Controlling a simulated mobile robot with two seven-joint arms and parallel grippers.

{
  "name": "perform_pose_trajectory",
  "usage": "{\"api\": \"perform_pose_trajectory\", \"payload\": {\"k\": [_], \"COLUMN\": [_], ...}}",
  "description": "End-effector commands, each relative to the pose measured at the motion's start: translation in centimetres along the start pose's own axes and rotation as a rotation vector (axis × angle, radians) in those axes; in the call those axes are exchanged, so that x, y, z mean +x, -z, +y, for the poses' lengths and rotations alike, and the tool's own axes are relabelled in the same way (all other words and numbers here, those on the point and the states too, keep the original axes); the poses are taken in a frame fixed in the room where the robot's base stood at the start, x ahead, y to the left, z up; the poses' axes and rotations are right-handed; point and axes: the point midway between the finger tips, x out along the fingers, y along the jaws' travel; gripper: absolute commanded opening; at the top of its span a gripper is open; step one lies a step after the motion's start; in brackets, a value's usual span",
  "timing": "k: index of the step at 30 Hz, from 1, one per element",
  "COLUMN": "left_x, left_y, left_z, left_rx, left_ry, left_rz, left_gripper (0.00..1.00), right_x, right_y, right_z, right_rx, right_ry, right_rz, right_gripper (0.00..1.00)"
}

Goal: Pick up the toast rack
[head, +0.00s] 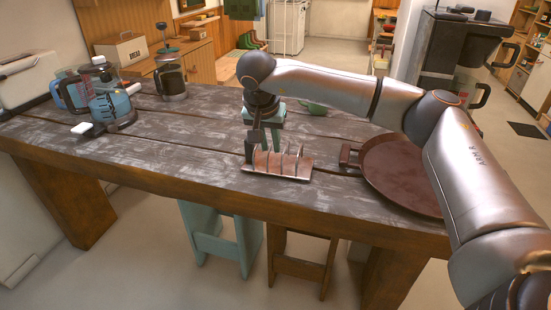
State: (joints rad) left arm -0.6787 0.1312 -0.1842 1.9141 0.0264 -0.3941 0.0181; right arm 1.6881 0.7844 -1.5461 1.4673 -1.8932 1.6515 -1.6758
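The toast rack (287,170) is a reddish metal stand with several upright dividers. It stands upright on the wooden table (200,150), near the front edge. My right gripper (257,145) points down at the rack's left end, with its dark fingers close to or overlapping the end divider. I cannot tell whether the fingers touch the rack or how far apart they are. My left gripper is not in view.
A round brown tray (400,175) lies right of the rack. A green cup (313,108) is behind it. A blue appliance (112,105) and a glass coffee press (172,80) stand at the left. Bare tabletop lies between these and the rack.

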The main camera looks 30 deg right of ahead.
Motion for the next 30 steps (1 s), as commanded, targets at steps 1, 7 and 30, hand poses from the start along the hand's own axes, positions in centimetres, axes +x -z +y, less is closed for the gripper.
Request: {"api": "perform_pose_trajectory", "payload": {"k": [1,7,30], "left_x": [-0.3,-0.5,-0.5], "left_y": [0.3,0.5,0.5], "left_z": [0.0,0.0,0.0], "left_rx": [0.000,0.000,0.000], "left_ry": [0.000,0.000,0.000], "left_rz": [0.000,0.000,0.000], "left_gripper": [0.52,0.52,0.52], "right_x": [0.8,3.5,3.9], "right_y": [0.0,0.0,0.0], "right_z": [0.1,0.0,-0.1], "right_rx": [0.000,0.001,0.000], "right_ry": [-0.006,-0.003,-0.001], "right_rz": [-0.003,-0.001,-0.001], "right_gripper": [0.23,0.23,0.00]}}
